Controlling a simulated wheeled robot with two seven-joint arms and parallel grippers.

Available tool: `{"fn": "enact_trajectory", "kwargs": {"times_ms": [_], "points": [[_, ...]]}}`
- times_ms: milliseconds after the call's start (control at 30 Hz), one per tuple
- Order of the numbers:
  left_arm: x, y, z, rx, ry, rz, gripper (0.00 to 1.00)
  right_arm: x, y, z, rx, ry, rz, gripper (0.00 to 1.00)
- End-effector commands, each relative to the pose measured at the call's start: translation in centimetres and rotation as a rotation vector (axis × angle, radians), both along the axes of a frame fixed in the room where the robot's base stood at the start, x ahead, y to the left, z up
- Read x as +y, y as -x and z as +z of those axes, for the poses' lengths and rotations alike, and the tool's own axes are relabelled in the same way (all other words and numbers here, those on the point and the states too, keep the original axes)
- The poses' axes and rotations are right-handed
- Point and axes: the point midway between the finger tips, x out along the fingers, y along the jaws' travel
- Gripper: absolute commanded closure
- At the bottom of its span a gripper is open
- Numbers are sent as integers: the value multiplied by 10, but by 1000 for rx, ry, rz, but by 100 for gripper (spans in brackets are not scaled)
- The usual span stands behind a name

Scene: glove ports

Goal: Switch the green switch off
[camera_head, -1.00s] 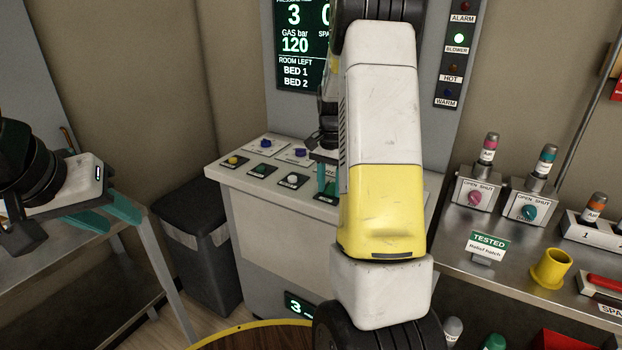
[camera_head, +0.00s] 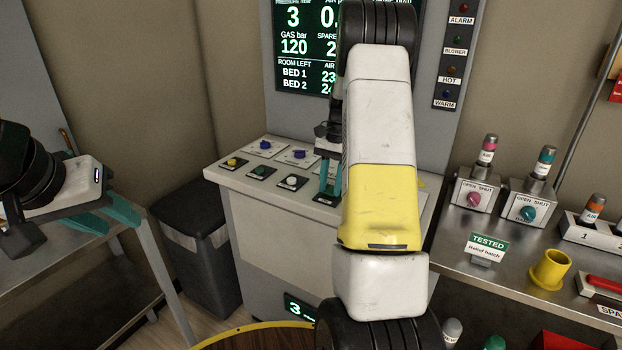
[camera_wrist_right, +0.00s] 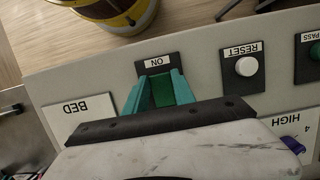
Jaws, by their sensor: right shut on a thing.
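The green switch (camera_wrist_right: 162,92) sits on a dark plate marked ON in the right wrist view. My right gripper (camera_wrist_right: 160,88) has its teal fingers on either side of the switch and is shut on it. In the head view my right gripper (camera_head: 328,180) reaches down to the console's top at its right part, and its fingers hide the switch there. Which way the switch is set cannot be told. My left gripper (camera_head: 118,212) is at the left, over the grey table, with its teal fingers apart and empty.
The console (camera_head: 235,180) also carries a white RESET button (camera_wrist_right: 246,66), a green button (camera_wrist_right: 316,50), a yellow button (camera_head: 232,162) and blue knobs (camera_head: 299,154). The BLOWER lamp (camera_head: 455,40) is dim. A steel bench (camera_head: 480,255) with valves stands right; a black bin (camera_head: 195,230) stands left.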

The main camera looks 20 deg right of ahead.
Motion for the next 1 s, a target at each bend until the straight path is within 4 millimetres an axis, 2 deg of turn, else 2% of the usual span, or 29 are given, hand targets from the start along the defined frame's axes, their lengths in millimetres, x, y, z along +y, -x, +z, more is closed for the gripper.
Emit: {"fn": "enact_trajectory", "kwargs": {"times_ms": [67,100,167,200,567,1000], "points": [[0,0,0,0,0,0,64,0,0,0,-2,0,1,100],[0,0,0,0,0,0,64,0,0,0,-2,0,1,61],[0,0,0,0,0,0,64,0,0,0,-2,0,1,50],[0,0,0,0,0,0,64,0,0,0,-2,0,1,47],[0,0,0,0,0,0,64,-1,-1,5,-3,2,0,47],[0,0,0,0,0,0,64,-14,-13,68,-3,2,0,47]]}}
